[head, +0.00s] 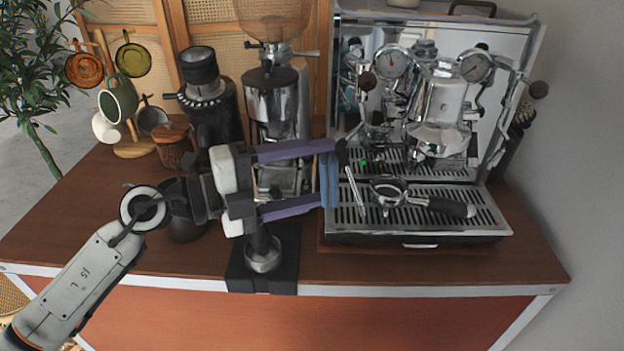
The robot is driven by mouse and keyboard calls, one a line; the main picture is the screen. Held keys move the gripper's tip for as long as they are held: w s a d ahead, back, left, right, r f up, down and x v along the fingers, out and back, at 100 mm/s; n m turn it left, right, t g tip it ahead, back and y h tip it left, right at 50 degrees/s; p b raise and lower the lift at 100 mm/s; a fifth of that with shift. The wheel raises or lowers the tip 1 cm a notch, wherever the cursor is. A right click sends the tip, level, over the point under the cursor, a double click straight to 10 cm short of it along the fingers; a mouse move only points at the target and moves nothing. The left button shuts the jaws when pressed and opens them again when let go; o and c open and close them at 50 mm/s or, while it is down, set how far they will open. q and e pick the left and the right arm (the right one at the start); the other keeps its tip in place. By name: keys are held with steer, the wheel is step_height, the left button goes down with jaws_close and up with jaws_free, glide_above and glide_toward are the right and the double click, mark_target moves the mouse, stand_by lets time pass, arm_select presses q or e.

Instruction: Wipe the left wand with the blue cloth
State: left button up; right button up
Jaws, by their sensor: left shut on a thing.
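The left wand (355,190) is a thin silver tube at the left side of the espresso machine (440,110), slanting down over the drip tray. The blue cloth (330,183) hangs between the fingertips of my left gripper (327,174), which is shut on it. The cloth is just left of the wand, close to its upper part. I cannot tell whether they touch. My right gripper is not in view.
A portafilter (456,207) lies on the drip tray (484,223). A tamper (263,252) stands on a black mat (262,283) below my gripper. Two grinders (272,95) (206,95), a wooden-lidded jar (173,145) and a mug tree (133,150) stand behind. The counter's front right is clear.

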arm_select(q)
steer(key=shift+s+d+r, duration=0.15)
steer(key=shift+d+r, duration=0.05)
steer(key=shift+r, duration=0.25)
steer(key=s+f, duration=0.2)
steer(key=f, duration=0.1)
steer(key=shift+s, duration=0.35)
steer(key=shift+w, duration=0.1)
steer(key=b, duration=0.3)
glide_toward(322, 197)
steer(key=shift+w+d+f, duration=0.15)
steer(key=shift+w+d, duration=0.1)
steer(key=shift+w, duration=0.75)
steer(key=shift+w+d+f, duration=0.15)
steer(key=shift+w+d, duration=0.05)
steer(key=shift+w, duration=0.75)
